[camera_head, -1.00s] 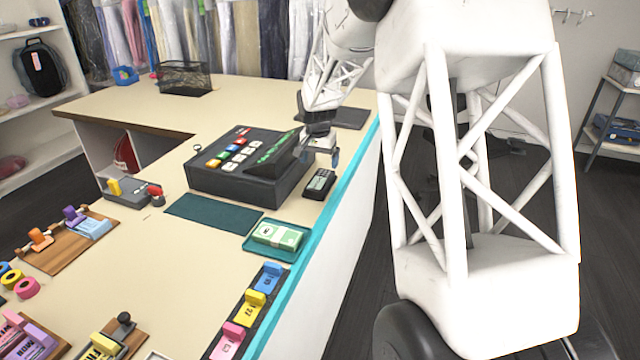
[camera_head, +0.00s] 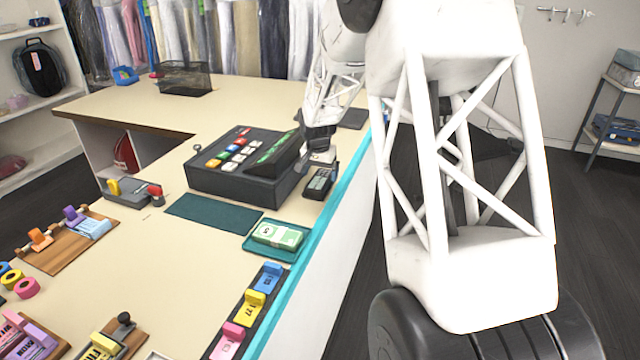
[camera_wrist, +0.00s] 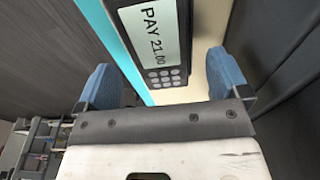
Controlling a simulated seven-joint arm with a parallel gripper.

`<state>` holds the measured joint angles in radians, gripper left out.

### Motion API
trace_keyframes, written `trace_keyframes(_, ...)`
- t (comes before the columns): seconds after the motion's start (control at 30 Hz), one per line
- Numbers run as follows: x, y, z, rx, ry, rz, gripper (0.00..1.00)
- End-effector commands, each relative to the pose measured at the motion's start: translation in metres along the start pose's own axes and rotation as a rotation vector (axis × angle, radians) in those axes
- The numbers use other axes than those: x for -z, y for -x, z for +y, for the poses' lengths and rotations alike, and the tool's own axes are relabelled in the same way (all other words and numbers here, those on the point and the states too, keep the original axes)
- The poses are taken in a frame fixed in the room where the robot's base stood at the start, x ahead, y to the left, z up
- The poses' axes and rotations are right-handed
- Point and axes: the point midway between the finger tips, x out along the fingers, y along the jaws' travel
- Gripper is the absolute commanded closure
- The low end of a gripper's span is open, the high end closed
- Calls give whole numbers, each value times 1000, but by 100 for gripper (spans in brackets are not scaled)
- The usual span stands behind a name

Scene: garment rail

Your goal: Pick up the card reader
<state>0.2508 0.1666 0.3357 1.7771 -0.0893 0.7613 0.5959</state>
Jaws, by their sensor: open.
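The card reader (camera_head: 319,182) is a small dark device lying on the counter just right of the cash register. In the wrist view the card reader (camera_wrist: 155,40) shows a pale screen reading "PAY 21.00" and a grey keypad. My gripper (camera_wrist: 160,85) is open, with one blue fingertip to each side of the reader's keypad end. In the head view my gripper (camera_head: 328,165) is just behind the reader, partly hidden by my wrist. The reader's far end is cut off in the wrist view.
The black cash register (camera_head: 245,165) stands close on the left of the reader. The counter's teal edge (camera_head: 335,200) runs close on the right. A teal tray (camera_head: 262,250) with banknotes lies in front. A dark green mat (camera_head: 213,212) lies left of the tray.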

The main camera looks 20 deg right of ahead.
Motion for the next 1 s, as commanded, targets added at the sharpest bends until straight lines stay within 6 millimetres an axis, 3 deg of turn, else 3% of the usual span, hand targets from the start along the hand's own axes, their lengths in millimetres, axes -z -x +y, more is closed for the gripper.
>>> trace_keyframes(0.23,0,-23,0,2,0,1,6)
trace_keyframes(0.83,0,-25,-1,3,0,2,6)
trace_keyframes(1.0,0,-25,-1,3,0,2,31)
